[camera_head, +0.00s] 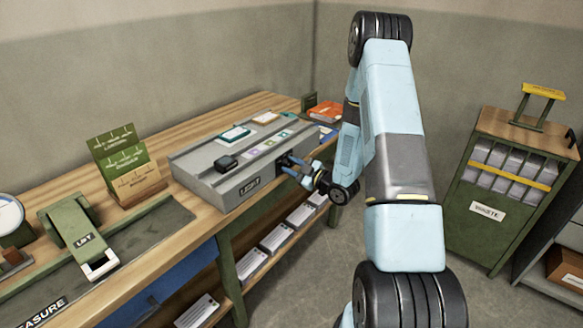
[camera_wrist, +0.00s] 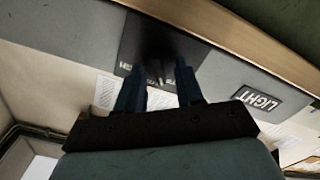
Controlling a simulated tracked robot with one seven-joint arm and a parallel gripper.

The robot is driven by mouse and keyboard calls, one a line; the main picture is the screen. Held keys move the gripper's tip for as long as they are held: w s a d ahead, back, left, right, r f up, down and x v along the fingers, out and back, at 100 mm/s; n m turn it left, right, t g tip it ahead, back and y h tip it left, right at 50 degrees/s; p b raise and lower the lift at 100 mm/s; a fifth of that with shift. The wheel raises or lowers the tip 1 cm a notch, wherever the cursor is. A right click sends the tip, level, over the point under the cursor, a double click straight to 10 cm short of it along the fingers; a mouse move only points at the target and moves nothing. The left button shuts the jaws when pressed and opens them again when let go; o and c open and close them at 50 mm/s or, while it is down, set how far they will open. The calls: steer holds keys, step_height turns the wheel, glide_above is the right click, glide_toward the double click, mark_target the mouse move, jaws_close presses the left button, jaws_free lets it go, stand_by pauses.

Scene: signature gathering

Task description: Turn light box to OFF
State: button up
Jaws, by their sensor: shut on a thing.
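The light box is a grey box (camera_head: 212,190) on the wooden bench, with a LIGHT label (camera_head: 249,187) on its front face. That label also shows in the wrist view (camera_wrist: 259,100). My gripper (camera_head: 289,164) is at the right part of the front face, against a dark switch plate. In the wrist view the dark plate (camera_wrist: 140,48) lies ahead of my gripper (camera_wrist: 158,82). The fingers stand either side of a small switch lever (camera_wrist: 157,70) and are shut on it. Shadow hides most of the lever, and the plate's lettering is too small to read surely.
A green cabinet (camera_head: 480,220) stands right, with open floor between.

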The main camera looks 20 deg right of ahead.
steer(key=shift+s+a+f+n, duration=0.1)
steer(key=shift+n, duration=0.7)
steer(key=shift+s+a+f+n, duration=0.1)
steer(key=shift+n, duration=0.7)
steer(key=o, duration=0.7)
steer(key=shift+c, duration=0.2)
steer(key=o, duration=0.3)
steer(key=shift+w, duration=0.1)
steer(key=shift+o, duration=0.2)
steer(key=shift+d, duration=0.1)
steer(key=shift+s+d, duration=0.35)
steer(key=shift+s, duration=0.05)
steer(key=v, duration=1.2)
steer(key=shift+s+d, duration=0.15)
steer(key=shift+s, duration=0.2)
